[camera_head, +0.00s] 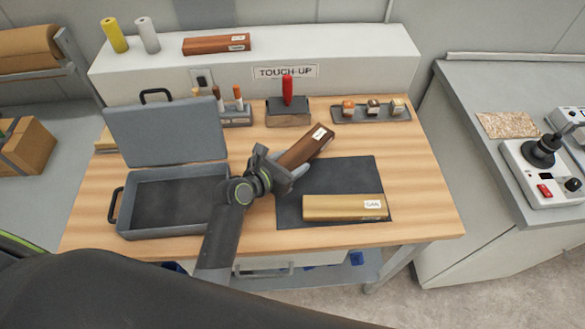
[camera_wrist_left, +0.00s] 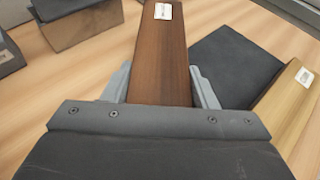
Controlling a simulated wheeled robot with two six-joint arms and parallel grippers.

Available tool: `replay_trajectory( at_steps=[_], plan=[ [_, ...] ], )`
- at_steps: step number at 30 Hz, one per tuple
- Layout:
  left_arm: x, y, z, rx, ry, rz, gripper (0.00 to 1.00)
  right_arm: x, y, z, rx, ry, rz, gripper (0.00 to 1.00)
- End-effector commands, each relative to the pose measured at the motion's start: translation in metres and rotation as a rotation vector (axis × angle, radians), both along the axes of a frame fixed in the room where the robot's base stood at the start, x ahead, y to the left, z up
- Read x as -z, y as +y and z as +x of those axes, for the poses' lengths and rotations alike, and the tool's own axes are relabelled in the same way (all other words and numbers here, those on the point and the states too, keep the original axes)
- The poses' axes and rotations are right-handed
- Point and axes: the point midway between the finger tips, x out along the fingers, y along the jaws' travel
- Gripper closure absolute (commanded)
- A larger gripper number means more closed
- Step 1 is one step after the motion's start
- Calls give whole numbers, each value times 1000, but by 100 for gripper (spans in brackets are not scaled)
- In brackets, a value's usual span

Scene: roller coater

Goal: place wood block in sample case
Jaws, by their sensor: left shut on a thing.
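My left gripper (camera_head: 283,172) is shut on a dark brown wood block (camera_head: 308,146) with a white label at its far end. In the left wrist view the brown block (camera_wrist_left: 160,60) runs away from me between the two fingers (camera_wrist_left: 160,88). A light wood block (camera_head: 342,207) with a white label lies on the dark mat (camera_head: 332,169); it also shows in the left wrist view (camera_wrist_left: 293,102). The grey sample case (camera_head: 172,200) stands open at the left, its lid (camera_head: 165,135) raised at the back. Its visible inside is empty. My right gripper is not in view.
A stand with a red-handled tool (camera_head: 289,110), a row of small samples on a tray (camera_head: 371,110) and a brush holder (camera_head: 236,118) line the back of the table. A reddish block (camera_head: 216,44) lies on the shelf. Bare wood shows right of the mat.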

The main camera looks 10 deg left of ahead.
Motion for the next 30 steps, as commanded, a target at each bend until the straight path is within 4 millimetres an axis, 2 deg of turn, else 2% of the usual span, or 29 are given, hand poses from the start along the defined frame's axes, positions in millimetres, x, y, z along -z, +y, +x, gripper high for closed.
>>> replay_trajectory(
  at_steps=[3, 6, 17, 18, 22, 30],
  plan=[
    [19, 0, 0, 1, 3, 0, 76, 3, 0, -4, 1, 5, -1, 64],
    [26, 0, 0, 0, 1, 0, 76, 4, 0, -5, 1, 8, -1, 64],
    [29, 0, 0, 0, 0, 0, 76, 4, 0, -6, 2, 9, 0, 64],
    [29, 0, 0, 0, 1, 2, 44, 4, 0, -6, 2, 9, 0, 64],
    [29, 0, 0, 0, 0, 1, 26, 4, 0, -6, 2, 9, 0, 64],
    [28, 0, 0, 0, 1, 0, 26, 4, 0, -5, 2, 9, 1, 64]
  ],
)
